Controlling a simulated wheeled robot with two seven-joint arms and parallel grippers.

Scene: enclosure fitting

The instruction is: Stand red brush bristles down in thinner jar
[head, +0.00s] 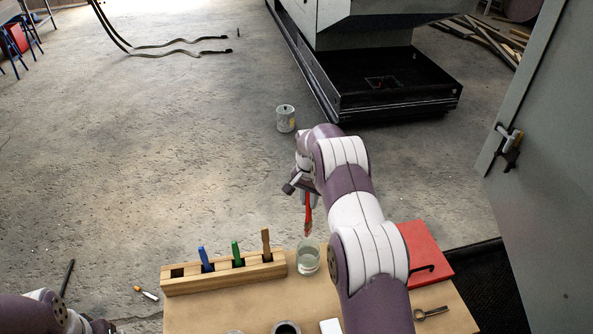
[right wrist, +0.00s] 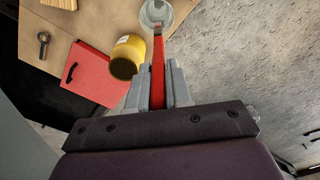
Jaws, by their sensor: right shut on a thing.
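My right gripper (head: 302,187) is shut on the red brush (head: 308,214), which also shows between the fingers in the right wrist view (right wrist: 158,75). The brush hangs roughly upright with its lower end down. The glass thinner jar (head: 308,258) stands on the bench below it, with clear liquid inside. In the right wrist view the brush tip overlaps the near rim of the jar (right wrist: 156,12).
A wooden rack (head: 222,274) holding blue, green and brown handles stands left of the jar. A yellow can (right wrist: 127,57) stands close to the jar, beside a red board (right wrist: 95,75). A key-like tool (head: 431,313) lies on the bench's right.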

